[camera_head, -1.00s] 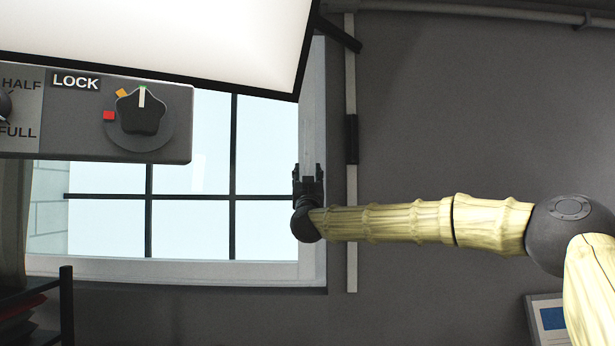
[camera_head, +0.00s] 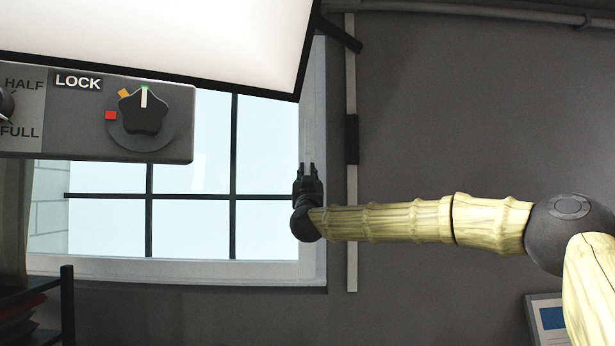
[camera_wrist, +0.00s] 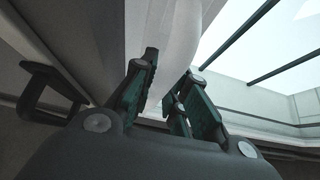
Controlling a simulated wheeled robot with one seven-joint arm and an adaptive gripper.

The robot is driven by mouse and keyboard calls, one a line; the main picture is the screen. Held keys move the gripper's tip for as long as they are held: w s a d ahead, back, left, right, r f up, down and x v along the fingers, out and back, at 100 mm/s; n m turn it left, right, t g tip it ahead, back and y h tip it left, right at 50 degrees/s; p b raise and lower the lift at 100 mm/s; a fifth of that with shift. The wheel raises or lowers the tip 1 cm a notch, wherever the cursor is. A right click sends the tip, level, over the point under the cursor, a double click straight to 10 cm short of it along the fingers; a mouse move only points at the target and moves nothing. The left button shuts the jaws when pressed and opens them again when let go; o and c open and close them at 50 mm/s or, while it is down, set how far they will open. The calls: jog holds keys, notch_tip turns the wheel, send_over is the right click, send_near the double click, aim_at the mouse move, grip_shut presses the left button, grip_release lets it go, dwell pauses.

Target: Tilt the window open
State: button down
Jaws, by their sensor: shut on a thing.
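The window (camera_head: 190,225) has a pale frame and dark bars over bright panes. Its frame appears closed in the head view. A pale, upright handle (camera_head: 308,140) is on the right side of the frame, faint against it. My gripper (camera_head: 307,168) is at the lower end of this handle, pointing up in the picture. In the wrist view, my gripper (camera_wrist: 165,95) has its fingers on either side of the pale handle (camera_wrist: 182,45), shut on it. The exact contact between the fingertips and the handle is hard to see.
A bright panel (camera_head: 170,35) with a black edge hangs over the window's top. A grey box with a LOCK knob (camera_head: 143,110) covers the upper left. A pale vertical strip (camera_head: 351,215) runs along the dark wall at right. A dark rack (camera_head: 66,300) stands lower left.

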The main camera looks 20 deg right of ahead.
jog(key=shift+s+a+r+b, duration=0.1)
jog(key=shift+s+b, duration=0.25)
jog(key=shift+s, duration=0.05)
jog(key=shift+s+a+b, duration=0.15)
jog(key=shift+s+b, duration=0.15)
jog(key=shift+s, duration=0.45)
jog(key=shift+s+a+r+b, duration=0.1)
jog(key=shift+s+a+b, duration=0.15)
jog(key=shift+s+b, duration=0.4)
jog(key=shift+s+a+b, duration=0.2)
jog(key=shift+s+b, duration=0.15)
jog(key=shift+s, duration=0.45)
jog(key=c, duration=1.7)
grip_release()
jog(key=o, duration=0.7)
jog(key=shift+s+r, duration=0.15)
jog(key=shift+s, duration=0.3)
jog(key=shift+c, duration=0.2)
jog(key=shift+w+f, duration=0.35)
jog(key=shift+w, duration=0.1)
jog(key=shift+s+r, duration=0.1)
jog(key=shift+s, duration=0.15)
jog(key=shift+a, duration=0.1)
